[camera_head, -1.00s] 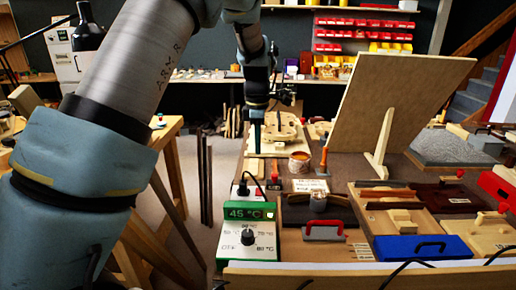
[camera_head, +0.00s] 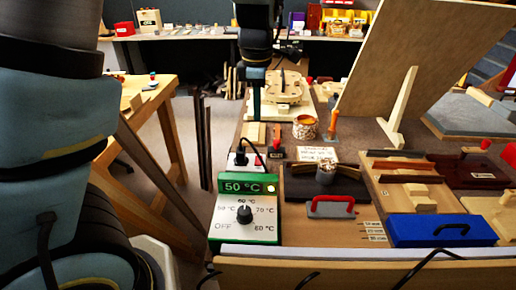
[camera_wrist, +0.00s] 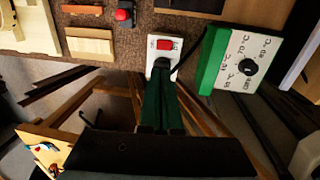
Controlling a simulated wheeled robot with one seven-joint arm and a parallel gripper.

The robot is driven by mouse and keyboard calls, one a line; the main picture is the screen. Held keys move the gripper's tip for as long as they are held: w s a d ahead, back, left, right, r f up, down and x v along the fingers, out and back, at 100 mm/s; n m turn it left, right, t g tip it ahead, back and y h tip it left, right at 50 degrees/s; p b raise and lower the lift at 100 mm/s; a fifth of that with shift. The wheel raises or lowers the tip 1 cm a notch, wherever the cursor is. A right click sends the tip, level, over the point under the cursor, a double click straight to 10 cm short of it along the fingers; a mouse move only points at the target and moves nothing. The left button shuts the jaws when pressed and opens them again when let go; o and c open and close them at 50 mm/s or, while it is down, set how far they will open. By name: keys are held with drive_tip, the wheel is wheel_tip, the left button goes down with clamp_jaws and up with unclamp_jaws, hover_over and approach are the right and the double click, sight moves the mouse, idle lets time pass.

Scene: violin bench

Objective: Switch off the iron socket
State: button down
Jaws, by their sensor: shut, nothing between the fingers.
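The iron socket is a white plate (camera_wrist: 153,52) in the wrist view, with a red rocker switch (camera_wrist: 164,45) and a black plug (camera_wrist: 161,63) in it. The marks beside the switch are too small to read. In the head view the white socket (camera_head: 236,166) stands behind the green control box, its black cord looping right. My gripper (camera_wrist: 161,78) has long green fingers, shut and empty, appearing over the plug end of the socket in the wrist view. In the head view the gripper (camera_head: 256,116) hangs farther back above the bench; contact cannot be told.
The green and white dial box (camera_head: 247,222) reads 50 °C and stands close to the socket. A red-handled tool (camera_head: 331,206) and blue box (camera_head: 440,230) lie to the right. A leaning board (camera_head: 420,60) rises at the right. The floor shows left of the bench.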

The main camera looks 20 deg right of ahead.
sight(258, 158)
drive_tip(key=shift+f, duration=0.15)
drive_tip(key=f, duration=0.4)
drive_tip(key=w+f, duration=0.1)
drive_tip(key=f, duration=0.8)
drive_tip(key=shift+w+d+f, duration=0.25)
drive_tip(key=shift+d+f, duration=0.05)
drive_tip(key=shift+d, duration=0.05)
